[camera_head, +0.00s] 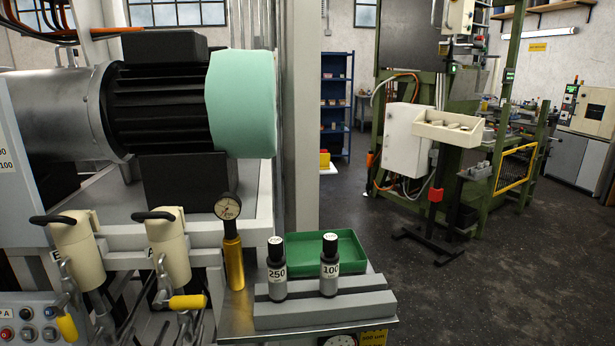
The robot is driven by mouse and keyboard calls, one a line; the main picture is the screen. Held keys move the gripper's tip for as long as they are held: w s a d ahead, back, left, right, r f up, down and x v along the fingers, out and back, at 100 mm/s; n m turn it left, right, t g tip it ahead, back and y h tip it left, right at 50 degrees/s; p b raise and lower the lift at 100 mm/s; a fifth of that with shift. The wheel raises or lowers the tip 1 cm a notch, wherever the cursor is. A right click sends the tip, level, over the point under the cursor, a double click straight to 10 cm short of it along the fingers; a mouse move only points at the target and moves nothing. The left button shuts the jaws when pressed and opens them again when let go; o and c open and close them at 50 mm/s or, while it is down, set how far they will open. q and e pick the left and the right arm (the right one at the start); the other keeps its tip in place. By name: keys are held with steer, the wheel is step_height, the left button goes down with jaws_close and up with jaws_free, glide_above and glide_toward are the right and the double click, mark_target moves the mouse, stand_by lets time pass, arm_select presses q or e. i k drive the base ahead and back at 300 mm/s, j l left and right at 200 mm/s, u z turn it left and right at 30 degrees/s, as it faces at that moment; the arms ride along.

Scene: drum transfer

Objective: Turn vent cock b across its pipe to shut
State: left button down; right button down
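Two cream valve bodies with black levers stand at the lower left. The left body (78,245) has a small label that looks like B, though it is hard to read. Below it is a yellow handle (67,328), likely vent cock b, pointing steeply down, roughly along its pipe. The right body (168,248) is labelled A. Below it, another yellow handle (188,302) lies nearly level, across its pipe. The lower pipework is partly cut off by the bottom edge. Neither of my grippers is in view.
Two black-capped bottles marked 250 (277,270) and 100 (329,266) sit in a grey block (365,302), before a green tray (345,238). A button panel (25,322) is lower left. Floor at right is open.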

mark_target(64, 322)
steer(key=u, duration=1.45)
